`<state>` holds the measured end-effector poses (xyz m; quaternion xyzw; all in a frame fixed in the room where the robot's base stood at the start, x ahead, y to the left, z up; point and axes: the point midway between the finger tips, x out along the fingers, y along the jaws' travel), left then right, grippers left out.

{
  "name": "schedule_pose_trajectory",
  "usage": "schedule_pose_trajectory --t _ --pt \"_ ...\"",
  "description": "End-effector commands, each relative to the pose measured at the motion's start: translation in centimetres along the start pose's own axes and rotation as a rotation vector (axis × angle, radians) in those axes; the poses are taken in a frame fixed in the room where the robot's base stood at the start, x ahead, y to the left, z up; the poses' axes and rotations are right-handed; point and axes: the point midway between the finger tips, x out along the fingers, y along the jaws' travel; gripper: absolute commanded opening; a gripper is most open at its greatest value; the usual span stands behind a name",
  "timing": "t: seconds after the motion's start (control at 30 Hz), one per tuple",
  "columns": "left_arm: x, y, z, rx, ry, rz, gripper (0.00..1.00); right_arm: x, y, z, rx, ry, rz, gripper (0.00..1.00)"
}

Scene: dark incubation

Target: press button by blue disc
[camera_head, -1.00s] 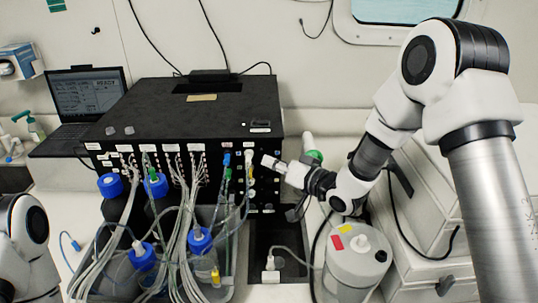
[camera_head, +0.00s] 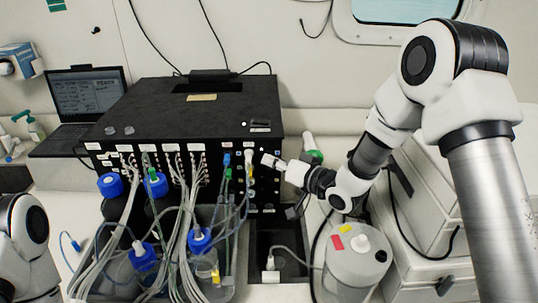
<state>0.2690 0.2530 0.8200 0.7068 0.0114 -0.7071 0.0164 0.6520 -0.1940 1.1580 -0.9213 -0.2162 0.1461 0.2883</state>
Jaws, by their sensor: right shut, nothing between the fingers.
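The black instrument box (camera_head: 200,105) stands on the bench with its front panel facing me. A small blue round fitting (camera_head: 226,159) shows on the right part of that panel, among tubes and small light spots. I cannot make out for certain which spot is a button. My right gripper (camera_head: 268,160) is shut and empty, its fingertips pointing left at the panel's right edge, right of the blue fitting. Whether they touch the panel cannot be told. My left gripper is out of view; only part of my left arm shows at the lower left.
Bottles with blue caps (camera_head: 200,240) and bundled tubes crowd the panel's front. A grey-white canister (camera_head: 358,268) stands below my right arm, with white cases (camera_head: 425,220) to its right. A laptop (camera_head: 88,98) sits at the left.

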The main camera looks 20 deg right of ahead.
Motion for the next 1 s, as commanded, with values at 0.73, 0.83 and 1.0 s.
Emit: schedule_pose_trajectory --t 0.73,0.83,1.0 --pt "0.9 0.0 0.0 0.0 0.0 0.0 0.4 -3.3 -2.4 2.5 0.0 -0.001 -0.001 0.0" --pt "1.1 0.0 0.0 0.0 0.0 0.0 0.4 -4.1 -2.9 3.1 0.0 -0.001 0.0 0.0" --pt "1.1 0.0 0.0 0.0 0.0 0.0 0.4 -4.6 -3.3 3.3 -0.001 0.0 0.0 0.0"
